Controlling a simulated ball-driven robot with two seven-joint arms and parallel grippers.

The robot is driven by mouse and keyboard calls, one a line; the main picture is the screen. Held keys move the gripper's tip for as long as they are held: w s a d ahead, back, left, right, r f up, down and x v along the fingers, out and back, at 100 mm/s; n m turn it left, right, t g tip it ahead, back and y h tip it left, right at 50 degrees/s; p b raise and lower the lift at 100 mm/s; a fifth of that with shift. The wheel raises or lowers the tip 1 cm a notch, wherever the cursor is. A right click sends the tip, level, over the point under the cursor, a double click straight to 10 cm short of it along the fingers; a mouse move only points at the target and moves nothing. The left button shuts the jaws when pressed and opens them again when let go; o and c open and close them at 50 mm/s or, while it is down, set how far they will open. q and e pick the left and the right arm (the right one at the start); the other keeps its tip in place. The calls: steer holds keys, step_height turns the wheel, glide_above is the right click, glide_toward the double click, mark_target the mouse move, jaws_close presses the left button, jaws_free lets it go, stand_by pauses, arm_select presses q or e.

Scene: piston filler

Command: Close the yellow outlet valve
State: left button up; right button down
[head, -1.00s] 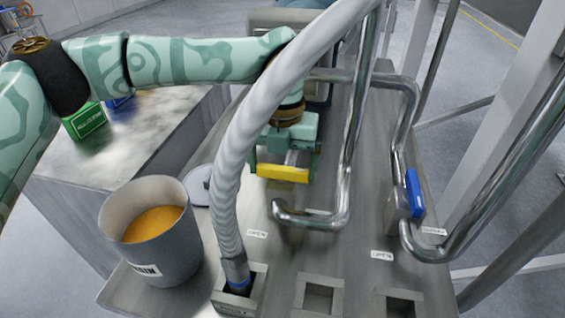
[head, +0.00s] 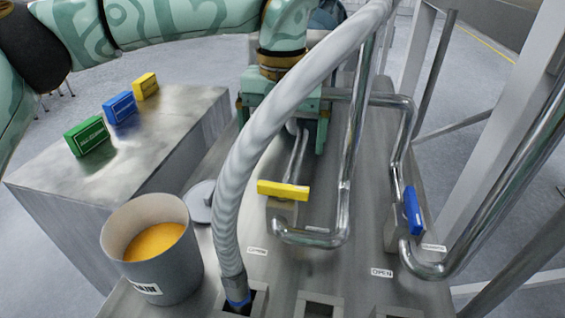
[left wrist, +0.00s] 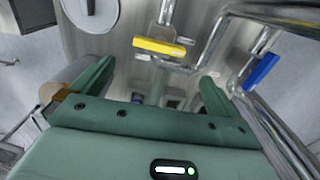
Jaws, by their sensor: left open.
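The yellow outlet valve (head: 283,190) has a flat yellow bar handle. It lies crosswise, roughly left to right, over a grey valve body at the end of a steel pipe. It also shows in the left wrist view (left wrist: 158,47). My left gripper (head: 283,138) is behind the handle in the head view, apart from it. Its two green fingers are spread with nothing between them; they also show in the left wrist view (left wrist: 155,92). The white hose hides part of the left finger. My right gripper is not in view.
A blue valve handle (head: 413,210) is on the right pipe. A corrugated hose (head: 235,170) and a bent steel pipe (head: 345,190) flank the yellow handle. A bucket (head: 155,265) of orange contents stands left. Green, blue and yellow blocks lie on a side cabinet (head: 160,150).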

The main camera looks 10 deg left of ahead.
arm_select(q)
step_height(320, 180, up, 6)
steer(key=shift+p, duration=0.3)
